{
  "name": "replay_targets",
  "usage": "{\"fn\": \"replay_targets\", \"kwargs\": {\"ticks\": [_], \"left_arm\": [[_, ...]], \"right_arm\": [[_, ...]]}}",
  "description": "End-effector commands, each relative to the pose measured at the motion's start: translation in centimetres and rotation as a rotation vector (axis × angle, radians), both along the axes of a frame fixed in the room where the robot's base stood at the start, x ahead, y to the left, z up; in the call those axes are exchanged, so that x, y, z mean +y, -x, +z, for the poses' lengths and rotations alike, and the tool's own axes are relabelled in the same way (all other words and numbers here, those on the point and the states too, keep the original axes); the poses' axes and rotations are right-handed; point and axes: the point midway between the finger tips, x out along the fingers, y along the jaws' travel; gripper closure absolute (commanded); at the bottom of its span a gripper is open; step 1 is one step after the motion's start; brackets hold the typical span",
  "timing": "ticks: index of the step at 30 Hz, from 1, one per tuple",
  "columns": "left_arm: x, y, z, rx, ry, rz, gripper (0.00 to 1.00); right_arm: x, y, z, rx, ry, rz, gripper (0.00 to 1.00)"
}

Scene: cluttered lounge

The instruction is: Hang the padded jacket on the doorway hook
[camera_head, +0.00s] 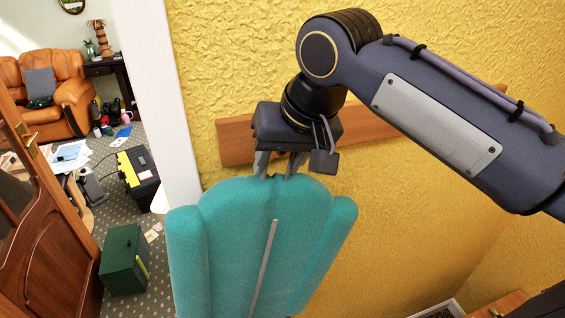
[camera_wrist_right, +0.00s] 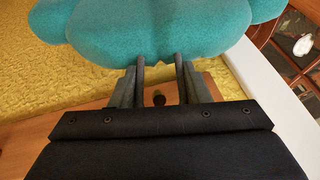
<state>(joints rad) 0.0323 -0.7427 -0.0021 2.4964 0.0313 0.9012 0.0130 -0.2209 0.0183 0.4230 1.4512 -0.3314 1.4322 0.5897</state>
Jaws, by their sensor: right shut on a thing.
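The teal padded jacket (camera_head: 240,240) hangs upright below my right gripper (camera_head: 280,172) in the head view, in front of the yellow wall. The right gripper is shut on the jacket's top edge at the collar. In the wrist view the jacket (camera_wrist_right: 150,30) is at the top, with the right gripper's fingers (camera_wrist_right: 160,70) reaching its edge. A wooden hook board (camera_head: 235,141) runs along the wall behind the gripper. A dark round hook (camera_wrist_right: 158,98) shows between the fingers in the wrist view. Whether the jacket touches it I cannot tell. My left gripper is not in view.
A white door frame (camera_head: 172,120) stands left of the jacket, with an open brown door (camera_head: 45,245) at far left. Beyond are a green box (camera_head: 124,262), a black and yellow case (camera_head: 137,178) and an orange armchair (camera_head: 50,80). Papers clutter the floor.

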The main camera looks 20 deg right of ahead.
Motion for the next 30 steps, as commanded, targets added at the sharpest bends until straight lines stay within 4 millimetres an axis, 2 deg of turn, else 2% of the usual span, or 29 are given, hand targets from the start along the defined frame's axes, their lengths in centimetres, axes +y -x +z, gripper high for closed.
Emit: {"fn": "replay_targets", "kwargs": {"ticks": [12, 30], "left_arm": [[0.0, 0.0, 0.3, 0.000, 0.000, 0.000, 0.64], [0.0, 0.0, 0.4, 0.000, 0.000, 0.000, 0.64]], "right_arm": [[0.1, -1.9, -0.6, -0.002, -0.001, 0.000, 1.00], [0.1, -2.2, -0.9, -0.003, -0.002, 0.000, 1.00]]}}
